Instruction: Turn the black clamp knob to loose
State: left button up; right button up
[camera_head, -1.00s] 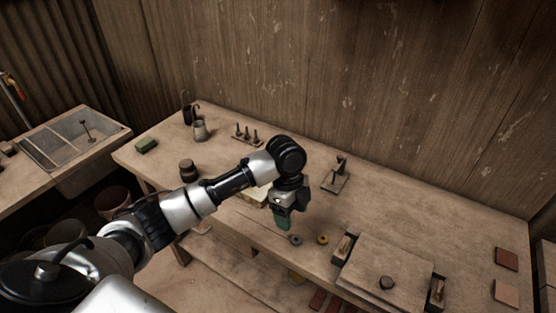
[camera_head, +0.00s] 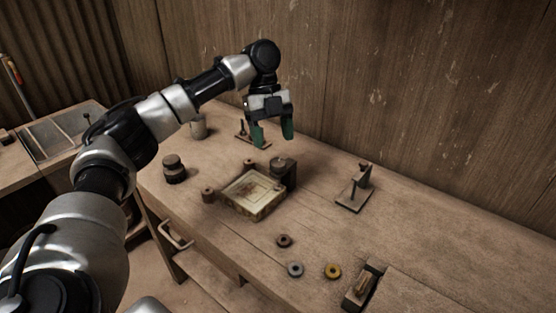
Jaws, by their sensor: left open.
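My left gripper (camera_head: 273,136) is open and empty, with its two green fingers pointing down. It is in the air above and behind a low square tile frame (camera_head: 254,207) that holds a pale panel. A dark block with a round top (camera_head: 283,165) stands at the frame's back right corner. This round top looks like the black clamp knob, but I cannot be sure, and its setting cannot be read. The fingers are apart from it. Small brown round posts stand at the frame's left corner (camera_head: 208,195) and back (camera_head: 249,167). My right gripper is not in view.
A dark jar (camera_head: 174,169) stands left of the frame. A small stand (camera_head: 355,190) is to the right. Dark, grey and yellow rings (camera_head: 333,271) lie in front. A pegged holder (camera_head: 243,134) and grey jug (camera_head: 198,126) are behind.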

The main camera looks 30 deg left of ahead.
aim_at(278, 162)
pick_arm(q)
jog(key=x, duration=0.5)
jog(key=shift+d+f, duration=0.15)
jog(key=shift+f, duration=0.25)
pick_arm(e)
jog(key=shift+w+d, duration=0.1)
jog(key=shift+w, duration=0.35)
